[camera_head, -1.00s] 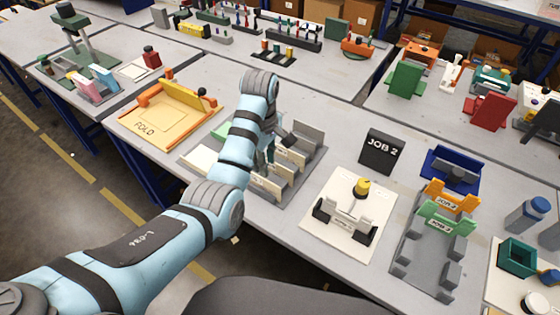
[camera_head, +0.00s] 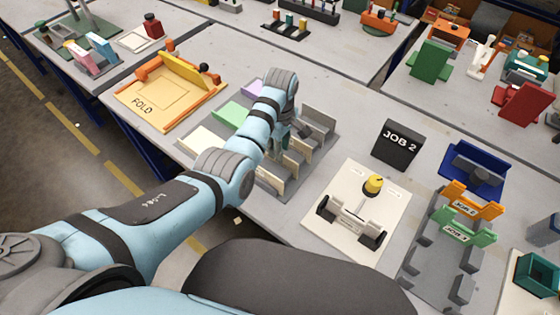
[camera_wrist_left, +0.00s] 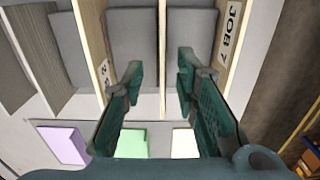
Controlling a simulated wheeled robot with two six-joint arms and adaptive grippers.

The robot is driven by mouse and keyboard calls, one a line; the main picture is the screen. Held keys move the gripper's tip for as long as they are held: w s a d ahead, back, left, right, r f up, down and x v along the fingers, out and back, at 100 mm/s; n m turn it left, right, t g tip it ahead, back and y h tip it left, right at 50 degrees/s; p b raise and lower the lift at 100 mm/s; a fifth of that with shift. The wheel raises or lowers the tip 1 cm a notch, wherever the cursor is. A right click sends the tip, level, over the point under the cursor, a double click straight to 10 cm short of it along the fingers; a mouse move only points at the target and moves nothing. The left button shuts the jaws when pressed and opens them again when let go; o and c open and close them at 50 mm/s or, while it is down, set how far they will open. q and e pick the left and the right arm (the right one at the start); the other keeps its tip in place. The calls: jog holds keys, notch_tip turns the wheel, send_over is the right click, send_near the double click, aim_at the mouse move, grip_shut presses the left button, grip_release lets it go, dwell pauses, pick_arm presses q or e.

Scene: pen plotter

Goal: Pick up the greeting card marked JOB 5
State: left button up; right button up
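The grey rack (camera_head: 319,126) holds several upright pale cards; their labels are too small to read in the head view. In the left wrist view, a card labelled JOB 7 (camera_wrist_left: 231,40) stands at the right. Another labelled card (camera_wrist_left: 88,35) stands left of the fingers; its label is partly hidden behind a finger and I cannot read its number. I cannot identify the JOB 5 card. My right gripper is not in view.
Purple, green and cream pads (camera_wrist_left: 63,145) lie beside the rack. A yellow FOLD board (camera_head: 165,95) stands at the left.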

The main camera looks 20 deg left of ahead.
pick_arm(q)
notch_tip(320, 180, down, 3)
jog(key=shift+a+f+b, duration=0.1)
jog(key=shift+b, duration=0.3)
jog(key=shift+s, duration=0.1)
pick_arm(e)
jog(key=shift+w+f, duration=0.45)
pick_arm(q)
jog(key=shift+c, duration=1.1)
grip_shut()
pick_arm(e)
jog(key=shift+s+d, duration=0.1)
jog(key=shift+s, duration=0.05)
